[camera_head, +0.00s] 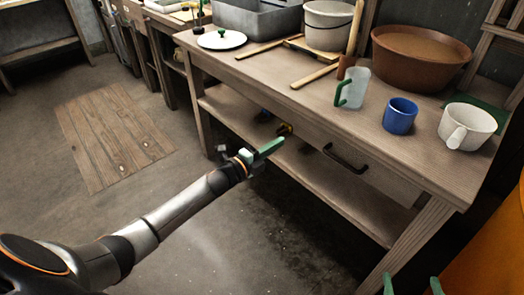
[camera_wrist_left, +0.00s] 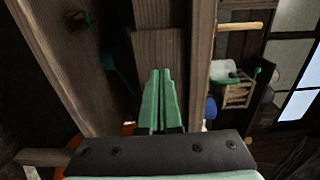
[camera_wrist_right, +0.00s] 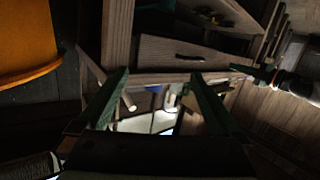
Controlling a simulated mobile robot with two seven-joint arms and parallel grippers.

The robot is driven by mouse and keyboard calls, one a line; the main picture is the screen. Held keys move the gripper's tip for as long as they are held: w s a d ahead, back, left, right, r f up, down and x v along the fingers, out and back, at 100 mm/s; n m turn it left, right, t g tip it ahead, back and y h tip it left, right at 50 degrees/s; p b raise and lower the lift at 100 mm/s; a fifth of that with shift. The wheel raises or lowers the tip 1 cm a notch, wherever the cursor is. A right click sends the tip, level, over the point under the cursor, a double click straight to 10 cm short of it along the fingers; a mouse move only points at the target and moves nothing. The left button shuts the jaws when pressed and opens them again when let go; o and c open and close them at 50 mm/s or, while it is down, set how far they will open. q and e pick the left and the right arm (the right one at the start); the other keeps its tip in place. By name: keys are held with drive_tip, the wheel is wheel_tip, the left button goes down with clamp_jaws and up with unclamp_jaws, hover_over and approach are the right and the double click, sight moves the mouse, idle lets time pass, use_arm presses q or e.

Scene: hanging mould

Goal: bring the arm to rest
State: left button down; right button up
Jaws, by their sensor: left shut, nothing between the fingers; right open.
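My left gripper (camera_head: 272,147) has green fingers and is at the end of my outstretched left arm, in front of the workbench (camera_head: 290,85) and below its top edge. Its fingers are together with nothing between them, which the left wrist view (camera_wrist_left: 160,78) also shows. I cannot tell whether it touches the bench. My right gripper (camera_head: 412,287) shows only as two green fingertips at the bottom right, apart and empty. In the right wrist view (camera_wrist_right: 160,78) its fingers are spread wide. The rest of my right arm is hidden in the head view.
On the bench stand a glass mug (camera_head: 356,88) with a green handle, a blue mug (camera_head: 400,117), a white mug (camera_head: 470,122), a brown basin (camera_head: 420,55) and a white bucket (camera_head: 327,25). The drawer handle (camera_head: 345,160) sticks out. An orange object (camera_head: 492,255) is at right. Floor is open at left.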

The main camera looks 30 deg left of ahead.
wheel_tip(320, 180, down, 5)
drive_tip(key=s+g, duration=0.2)
use_arm(q)
drive_tip(key=s+d+f+n+g+y, duration=0.1)
drive_tip(key=s+d+f+n, duration=0.1)
drive_tip(key=s+d+n, duration=0.5)
drive_tip(key=s+f+n+g+y, duration=0.15)
drive_tip(key=s+n, duration=0.35)
drive_tip(key=s, duration=0.6)
drive_tip(key=s+d+f+n+g, duration=0.1)
drive_tip(key=s+d+n+g, duration=0.1)
drive_tip(key=s+d+n, duration=0.35)
drive_tip(key=s+a+r+n+g+p, duration=0.1)
drive_tip(key=s+p, duration=0.4)
drive_tip(key=p, duration=0.5)
drive_tip(key=s+a+r+n+g+y+p, duration=0.1)
drive_tip(key=s+r+p, duration=0.3)
drive_tip(key=p, duration=0.7)
wheel_tip(320, 180, up, 2)
drive_tip(key=shift+s+a+r+g, duration=0.1)
drive_tip(key=shift+s+a+g, duration=0.25)
drive_tip(key=shift+a+g, duration=0.35)
use_arm(e)
drive_tip(key=s+d+r+m+g+h, duration=0.2)
drive_tip(key=s+r+g, duration=0.1)
drive_tip(key=s+r, duration=0.3)
drive_tip(key=shift+s+r+g, duration=0.25)
drive_tip(key=shift+r+g, duration=0.15)
drive_tip(key=shift+r, duration=0.2)
